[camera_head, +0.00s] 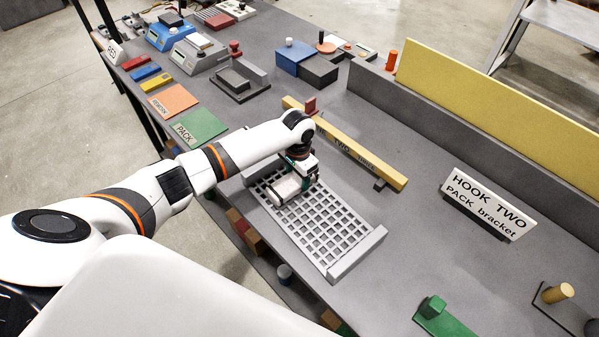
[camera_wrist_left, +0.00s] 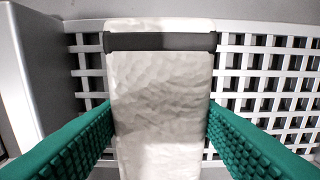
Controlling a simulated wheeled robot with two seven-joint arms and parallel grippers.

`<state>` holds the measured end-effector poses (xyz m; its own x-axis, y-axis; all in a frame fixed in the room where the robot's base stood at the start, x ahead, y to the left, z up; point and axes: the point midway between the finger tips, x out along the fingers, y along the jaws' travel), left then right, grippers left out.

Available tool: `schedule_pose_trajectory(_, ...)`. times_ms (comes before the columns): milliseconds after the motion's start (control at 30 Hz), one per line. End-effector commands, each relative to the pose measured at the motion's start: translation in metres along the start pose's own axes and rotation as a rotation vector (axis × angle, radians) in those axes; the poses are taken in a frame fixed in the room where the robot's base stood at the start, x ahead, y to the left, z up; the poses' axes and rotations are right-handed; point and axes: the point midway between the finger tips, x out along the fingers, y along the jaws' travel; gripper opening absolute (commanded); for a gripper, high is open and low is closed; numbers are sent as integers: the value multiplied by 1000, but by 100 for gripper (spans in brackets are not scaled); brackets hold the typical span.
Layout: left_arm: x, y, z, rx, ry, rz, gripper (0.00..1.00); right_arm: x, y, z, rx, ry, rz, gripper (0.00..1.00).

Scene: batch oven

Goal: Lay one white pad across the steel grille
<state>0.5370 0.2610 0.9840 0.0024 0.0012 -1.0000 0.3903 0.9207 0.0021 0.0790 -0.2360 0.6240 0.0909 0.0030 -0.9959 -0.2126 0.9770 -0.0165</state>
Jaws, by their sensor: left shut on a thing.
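The steel grille (camera_head: 335,222) lies on the grey bench, a light grid with raised end bars. My left gripper (camera_head: 298,177) is over its far left end. It is shut on a white pad (camera_head: 282,189). In the left wrist view the white pad (camera_wrist_left: 162,85) has a dark band across it and sits between the green ridged fingers (camera_wrist_left: 160,125). The pad lies flat over the grille openings (camera_wrist_left: 262,75), close to one end bar (camera_wrist_left: 38,75). I cannot tell whether it touches the grille. My right gripper is not in view.
A yellow bar (camera_head: 350,148) runs along the grille's far side. A sign (camera_head: 489,203) reading HOOK TWO, PACK bracket stands to the right. A green PACK mat (camera_head: 199,124) and an orange mat (camera_head: 173,100) lie beyond. The bench between grille and sign is clear.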

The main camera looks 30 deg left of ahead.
Motion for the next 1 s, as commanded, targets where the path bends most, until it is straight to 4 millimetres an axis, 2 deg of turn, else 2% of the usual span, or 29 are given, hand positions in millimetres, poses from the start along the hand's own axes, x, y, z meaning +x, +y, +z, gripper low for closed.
schedule_pose_trajectory(33,0,0,0,0,0,0,32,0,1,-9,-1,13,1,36)
schedule_pose_trajectory(133,-1,0,0,0,0,0,32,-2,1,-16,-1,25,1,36)
schedule_pose_trajectory(233,-2,0,-1,-1,0,0,32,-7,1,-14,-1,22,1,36)
schedule_pose_trajectory(333,-3,0,-2,-1,-1,-1,32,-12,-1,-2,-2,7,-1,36)
schedule_pose_trajectory(500,17,0,-2,-1,-1,-2,32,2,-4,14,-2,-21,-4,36)
schedule_pose_trajectory(667,23,0,-2,0,-1,-1,32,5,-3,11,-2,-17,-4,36)
schedule_pose_trajectory(1000,23,0,-2,-1,-2,-1,32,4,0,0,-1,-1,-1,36)
